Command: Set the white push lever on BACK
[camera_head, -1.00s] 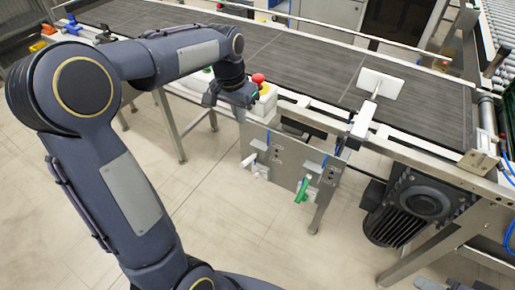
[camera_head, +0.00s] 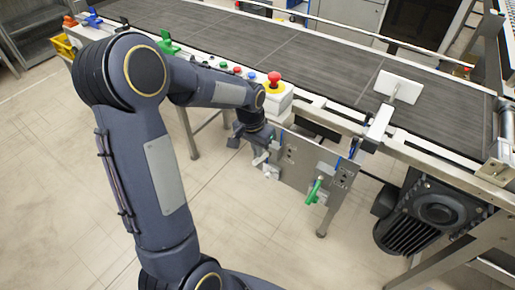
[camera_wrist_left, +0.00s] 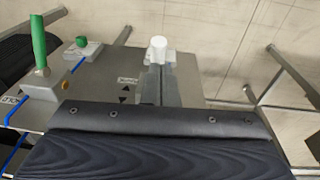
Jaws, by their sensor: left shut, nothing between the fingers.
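The white push lever (camera_head: 268,172) sticks out from the left part of a grey metal plate (camera_head: 300,165) on the conveyor's near side. In the left wrist view the lever's white knob (camera_wrist_left: 158,48) stands beyond my dark gripper body, by a slotted bracket and a label with arrows too small to read. My left gripper (camera_head: 259,157) is shut and empty, pointing down at the plate's left end, just above the lever. I cannot tell whether it touches the lever. My right gripper is not in view.
A green lever (camera_head: 314,192) is on the same plate, right of the white one. A red emergency button (camera_head: 274,78) on a box stands above the plate. A black motor (camera_head: 415,225) hangs at the right. The floor in front is clear.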

